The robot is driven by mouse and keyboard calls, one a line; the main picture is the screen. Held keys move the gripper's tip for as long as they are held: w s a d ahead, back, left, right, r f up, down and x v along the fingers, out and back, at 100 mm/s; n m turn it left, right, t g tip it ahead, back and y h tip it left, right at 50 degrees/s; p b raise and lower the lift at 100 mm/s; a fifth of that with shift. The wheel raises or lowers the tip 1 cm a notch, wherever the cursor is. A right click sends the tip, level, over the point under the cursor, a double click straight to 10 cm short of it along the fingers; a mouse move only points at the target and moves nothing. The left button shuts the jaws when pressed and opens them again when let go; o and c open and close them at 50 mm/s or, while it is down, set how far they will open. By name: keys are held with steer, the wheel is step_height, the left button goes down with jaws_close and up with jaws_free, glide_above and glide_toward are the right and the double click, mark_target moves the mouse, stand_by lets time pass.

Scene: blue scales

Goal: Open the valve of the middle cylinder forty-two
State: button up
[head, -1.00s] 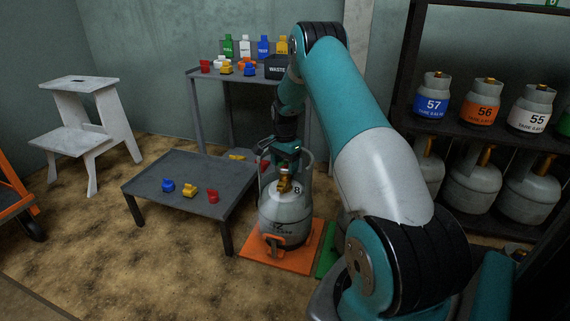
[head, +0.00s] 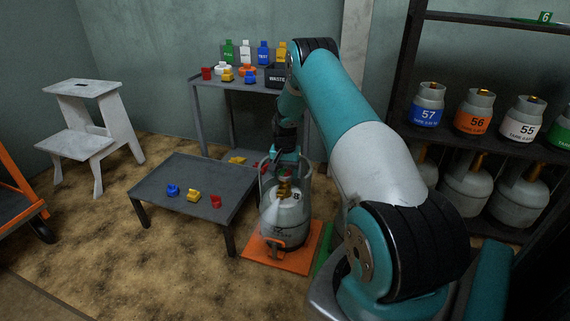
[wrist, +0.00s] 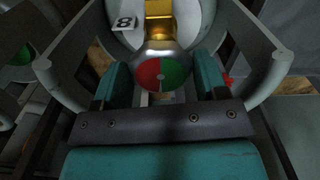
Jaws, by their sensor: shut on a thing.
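A grey gas cylinder (head: 284,222) with an open collar stands upright on an orange scale (head: 298,262); the number on its front is too blurred to read. My gripper (head: 283,176) reaches down into the collar from above, beside the brass valve (head: 284,192). In the wrist view, my gripper (wrist: 160,82) has one finger on each side of a round knob with a half red, half green face (wrist: 162,72), and is shut on it. The brass valve body (wrist: 159,18) is just beyond. A white tag with an 8 (wrist: 124,23) is at the collar's left.
A low grey table (head: 165,212) with blue, yellow and red pieces stands left of the cylinder. A dark rack (head: 470,141) of cylinders is at right; a green scale (head: 323,266) is partly hidden by my arm.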

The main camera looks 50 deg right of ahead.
mark_target(286, 172)
steer(key=n+p, duration=0.3)
steer(key=n, duration=0.1)
steer(key=shift+r+n, duration=0.15)
steer(key=shift+n, duration=0.15)
steer(key=n+p, duration=0.1)
steer(key=n, duration=0.2)
steer(key=shift+s+d+n+p, duration=0.1)
steer(key=shift+n+p, duration=0.2)
steer(key=shift+n, duration=0.1)
steer(key=n+p, duration=0.1)
steer(key=n, duration=0.3)
steer(key=shift+d, duration=0.1)
steer(key=shift+n+p, duration=0.45)
steer(key=shift+n, duration=2.05)
steer(key=o, duration=0.9)
step_height(286, 172, up, 17)
steer(key=p, duration=0.5)
